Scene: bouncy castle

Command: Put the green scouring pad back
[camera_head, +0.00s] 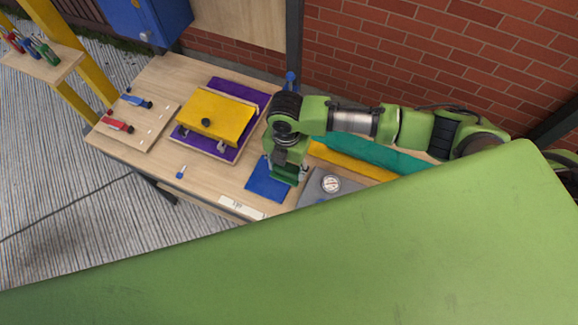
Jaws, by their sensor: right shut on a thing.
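My right gripper (287,178) points down over the right part of a blue square mat (266,184) on the wooden workbench. It is shut on a small dark green thing at its fingertips, which looks like the green scouring pad; the gripper hides most of it. I cannot tell whether the pad touches the mat. My left gripper is not in view.
Left of the mat, a yellow box (215,112) sits on a purple base. A board with red and blue clamps (140,125) lies farther left. A grey plate with a round dial (331,184) is close on the right. A green surface hides the front.

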